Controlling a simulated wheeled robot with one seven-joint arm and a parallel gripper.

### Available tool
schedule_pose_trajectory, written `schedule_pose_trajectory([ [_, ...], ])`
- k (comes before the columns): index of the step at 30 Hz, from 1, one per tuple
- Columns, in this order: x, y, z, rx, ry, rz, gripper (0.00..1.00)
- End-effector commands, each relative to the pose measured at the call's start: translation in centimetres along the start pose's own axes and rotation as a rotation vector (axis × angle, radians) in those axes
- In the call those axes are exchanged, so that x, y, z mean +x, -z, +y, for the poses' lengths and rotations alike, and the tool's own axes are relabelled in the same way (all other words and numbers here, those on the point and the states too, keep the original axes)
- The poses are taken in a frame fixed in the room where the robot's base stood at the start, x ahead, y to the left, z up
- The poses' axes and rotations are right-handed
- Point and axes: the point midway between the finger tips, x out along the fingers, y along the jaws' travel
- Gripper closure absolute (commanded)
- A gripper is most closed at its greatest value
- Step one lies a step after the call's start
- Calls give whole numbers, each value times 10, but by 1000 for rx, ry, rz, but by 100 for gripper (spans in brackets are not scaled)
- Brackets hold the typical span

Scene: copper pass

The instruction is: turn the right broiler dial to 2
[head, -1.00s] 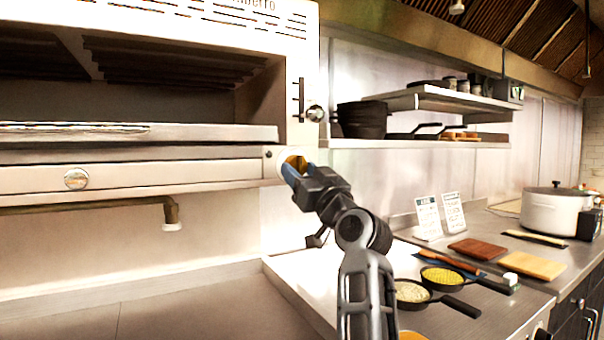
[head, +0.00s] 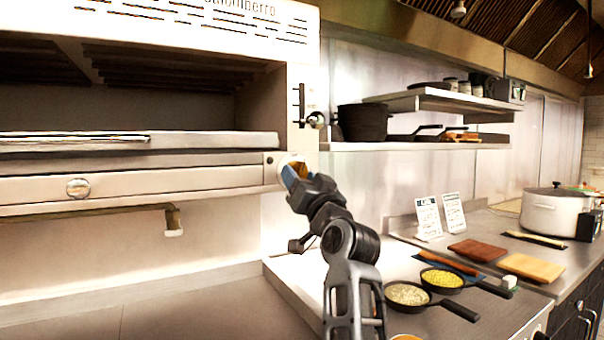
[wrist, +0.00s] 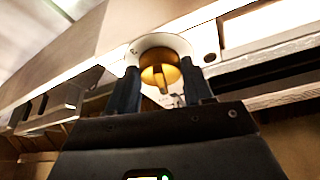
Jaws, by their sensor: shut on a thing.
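The right broiler dial (wrist: 160,72) is a brass knob on a round white plate (wrist: 150,43) in the wrist view. In the head view the dial (head: 300,168) sits at the lower right corner of the broiler front (head: 130,184), mostly covered by my gripper. My gripper (head: 291,175) reaches up to it from below right. In the wrist view its two dark fingers (wrist: 163,88) stand on either side of the knob, shut on it. The plate's markings are too small and partly hidden to read. The left dial (head: 78,188) is silver and stands clear.
A lever with a round knob (head: 315,120) stands just above the dial. A wall shelf (head: 420,145) with a dark pot is to the right. Below right, the counter holds two small pans (head: 408,294), boards and a large white pot (head: 556,212).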

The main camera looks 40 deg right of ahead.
Motion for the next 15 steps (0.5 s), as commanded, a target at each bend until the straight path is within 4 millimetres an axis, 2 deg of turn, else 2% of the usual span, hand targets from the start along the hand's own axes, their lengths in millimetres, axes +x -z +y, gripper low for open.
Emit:
schedule_pose_trajectory([
  [15,0,1,-7,456,-187,2,79],
])
